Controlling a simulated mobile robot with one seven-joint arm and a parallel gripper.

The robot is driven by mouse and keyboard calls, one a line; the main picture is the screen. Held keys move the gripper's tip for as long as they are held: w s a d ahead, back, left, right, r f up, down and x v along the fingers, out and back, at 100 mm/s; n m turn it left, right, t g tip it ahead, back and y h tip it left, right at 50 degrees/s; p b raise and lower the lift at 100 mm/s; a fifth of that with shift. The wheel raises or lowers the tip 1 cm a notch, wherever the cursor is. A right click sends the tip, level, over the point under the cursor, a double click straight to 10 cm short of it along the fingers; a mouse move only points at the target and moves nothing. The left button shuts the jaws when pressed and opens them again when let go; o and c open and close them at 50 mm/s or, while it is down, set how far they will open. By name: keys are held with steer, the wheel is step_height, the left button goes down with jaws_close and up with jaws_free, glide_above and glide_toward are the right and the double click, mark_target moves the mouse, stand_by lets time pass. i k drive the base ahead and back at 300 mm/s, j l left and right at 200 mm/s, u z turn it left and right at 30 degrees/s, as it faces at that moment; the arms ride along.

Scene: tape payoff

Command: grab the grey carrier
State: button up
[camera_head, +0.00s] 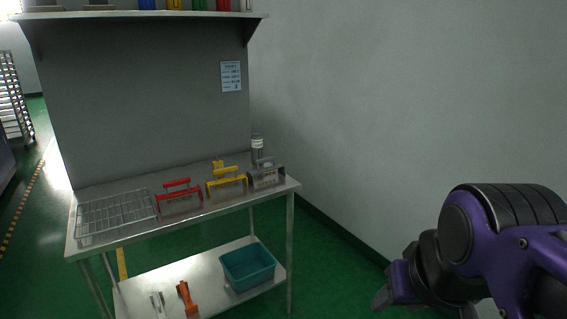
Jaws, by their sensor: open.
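The grey carrier (267,177) stands on the steel table at its right end, near the right edge. It has a raised handle on top. A yellow carrier (227,182) stands just left of it, and a red carrier (180,196) stands further left. My gripper (383,290) is at the lower right of the picture, well to the right of the table and apart from every carrier. It is open, and nothing shows between its fingers, though they are small and dark here.
A wire rack (117,214) lies on the table's left end. A grey bottle (257,146) stands behind the grey carrier. The lower shelf (207,277) bears a teal bin (248,265) and an orange tool (187,297). Green floor lies between table and arm; a wall rises at right.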

mark_target(282, 169)
steer(key=i+l+u, duration=0.2)
steer(key=i+u, duration=0.25)
steer(key=i+l+u, duration=0.35)
steer(key=i+u, duration=0.15)
steer(key=i+l+u, duration=0.45)
steer(key=k+l, duration=0.05)
steer(key=k, duration=0.05)
